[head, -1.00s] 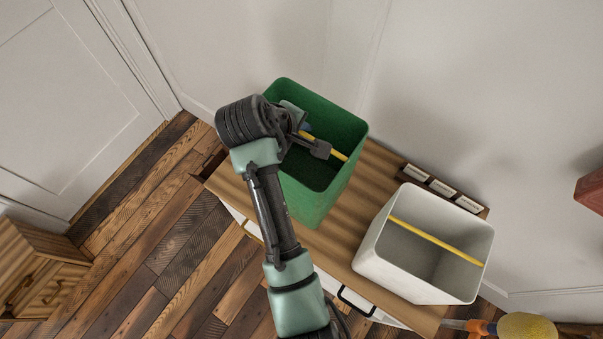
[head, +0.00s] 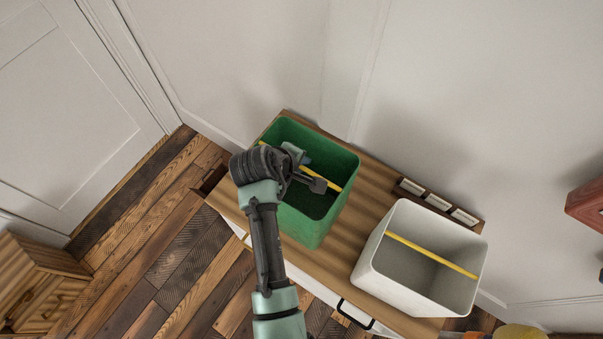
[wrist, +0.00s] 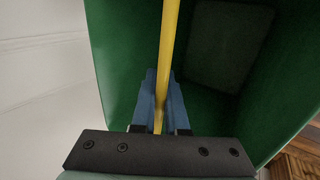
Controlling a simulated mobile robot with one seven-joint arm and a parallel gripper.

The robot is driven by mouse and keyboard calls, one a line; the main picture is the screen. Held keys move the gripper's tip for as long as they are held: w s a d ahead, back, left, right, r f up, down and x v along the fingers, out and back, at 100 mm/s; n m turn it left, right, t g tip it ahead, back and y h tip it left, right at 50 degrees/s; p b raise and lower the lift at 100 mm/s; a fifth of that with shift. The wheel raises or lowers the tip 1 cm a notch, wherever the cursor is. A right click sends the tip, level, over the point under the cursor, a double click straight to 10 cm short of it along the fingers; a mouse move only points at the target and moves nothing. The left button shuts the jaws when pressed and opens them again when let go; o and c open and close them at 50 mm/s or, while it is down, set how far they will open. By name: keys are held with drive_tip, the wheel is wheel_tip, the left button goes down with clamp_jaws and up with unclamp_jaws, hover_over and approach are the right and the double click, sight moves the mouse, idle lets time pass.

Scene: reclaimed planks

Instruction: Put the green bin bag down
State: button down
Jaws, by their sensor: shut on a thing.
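The green bin bag (head: 300,226) is an open-topped green box with a yellow bar across its mouth. It is upright over the left part of the wooden cabinet top (head: 345,235). I cannot tell whether its base touches the wood. My gripper (head: 306,172) reaches into its mouth from above. In the wrist view, my gripper's blue fingers (wrist: 161,105) are shut on the yellow bar (wrist: 169,40), with the green walls around them. My wrist and forearm hide part of the near left side.
A white bin (head: 405,285) with a yellow bar stands to the right on the same top. A strip with several small white labels (head: 438,203) lies behind it. The wall is close behind. A red object (head: 588,205) is at far right, and a wooden box (head: 40,275) at lower left.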

drive_tip(key=shift+f, duration=2.15)
drive_tip(key=shift+f, duration=0.2)
drive_tip(key=c, duration=0.9)
unclamp_jaws()
drive_tip(key=shift+c, duration=0.2)
drive_tip(key=shift+r, duration=0.1)
